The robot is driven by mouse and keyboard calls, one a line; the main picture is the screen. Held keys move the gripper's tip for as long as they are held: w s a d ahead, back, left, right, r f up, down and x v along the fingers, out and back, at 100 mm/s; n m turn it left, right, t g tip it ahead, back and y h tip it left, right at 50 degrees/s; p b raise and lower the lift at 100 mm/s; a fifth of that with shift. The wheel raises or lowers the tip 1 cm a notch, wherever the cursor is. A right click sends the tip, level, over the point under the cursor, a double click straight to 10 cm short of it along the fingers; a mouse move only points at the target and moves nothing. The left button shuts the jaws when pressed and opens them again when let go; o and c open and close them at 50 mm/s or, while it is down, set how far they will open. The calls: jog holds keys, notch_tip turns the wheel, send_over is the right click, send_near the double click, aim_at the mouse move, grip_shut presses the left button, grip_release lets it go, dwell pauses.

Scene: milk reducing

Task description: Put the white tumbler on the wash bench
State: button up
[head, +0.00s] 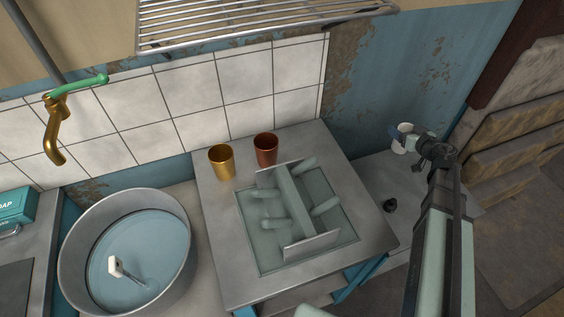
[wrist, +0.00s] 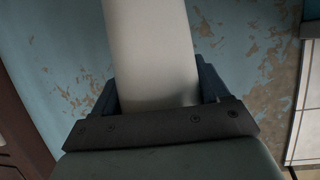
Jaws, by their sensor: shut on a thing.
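The white tumbler (head: 402,139) is held at the end of my arm, on the right side of the head view. My gripper (head: 398,136) is shut on it, in front of the peeling blue wall and above the grey surface at the right. The gripper partly hides the tumbler there. In the wrist view the white tumbler (wrist: 152,50) stands between the two dark blue fingers of my gripper (wrist: 160,88). Which surface is the wash bench, I cannot tell for certain; a grey bench (head: 219,275) with a sunken green rack fills the middle.
A gold cup (head: 222,163) and a copper-red cup (head: 265,150) stand at the bench's back edge. The green rack (head: 295,205) has several pegs. A round metal basin (head: 75,235) with a brush is at left. A wire shelf (head: 250,25) hangs above.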

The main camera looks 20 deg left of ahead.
jog(key=s+a+r+n+g+y, duration=0.2)
jog(key=s+a+r+n+g, duration=0.25)
jog(key=a, duration=0.45)
jog(key=s+a+r+n+g+y, duration=0.3)
jog(key=s+a+r, duration=0.2)
jog(key=a, duration=0.5)
jog(key=s+a+r+n+g+h, duration=0.1)
jog(key=s+a+r+n+g, duration=0.3)
jog(key=s, duration=0.3)
jog(key=s+a+r+n+g, duration=0.3)
jog(key=s+a+n+g, duration=0.15)
jog(key=s+a, duration=0.2)
jog(key=shift+m, duration=0.6)
jog(key=shift+s+d+f, duration=0.1)
jog(key=shift+d+f, duration=0.05)
jog(key=shift+f, duration=1.35)
jog(key=shift+s+d+f, duration=0.1)
jog(key=shift+f, duration=1.4)
jog(key=shift+d+f, duration=0.15)
jog(key=shift+f, duration=1.35)
jog(key=shift+f, duration=0.15)
jog(key=o, duration=1.1)
